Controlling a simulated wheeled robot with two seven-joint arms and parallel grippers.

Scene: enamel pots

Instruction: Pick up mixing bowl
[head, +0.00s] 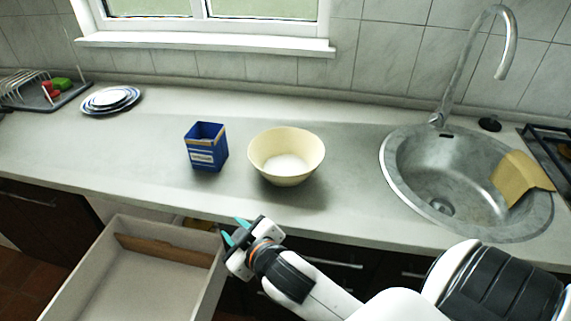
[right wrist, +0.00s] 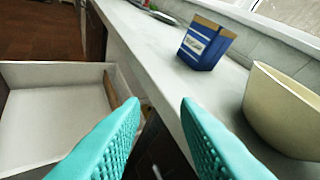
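The cream mixing bowl (head: 286,158) stands upright on the grey counter, with white contents at its bottom. It also shows at the right edge of the right wrist view (right wrist: 285,112), partly cut off. My right gripper (head: 235,231) is in front of the counter edge, below and left of the bowl and apart from it. Its two teal fingers are spread with nothing between them, as the right wrist view (right wrist: 160,125) shows. My left gripper is not in view.
A blue box (head: 206,148) stands left of the bowl. An open drawer (head: 150,270) juts out below the counter (head: 350,140). Stacked plates (head: 111,100) and a dish rack (head: 30,90) are far left. A sink (head: 455,185) with a sponge-like yellow piece (head: 520,178) is right.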

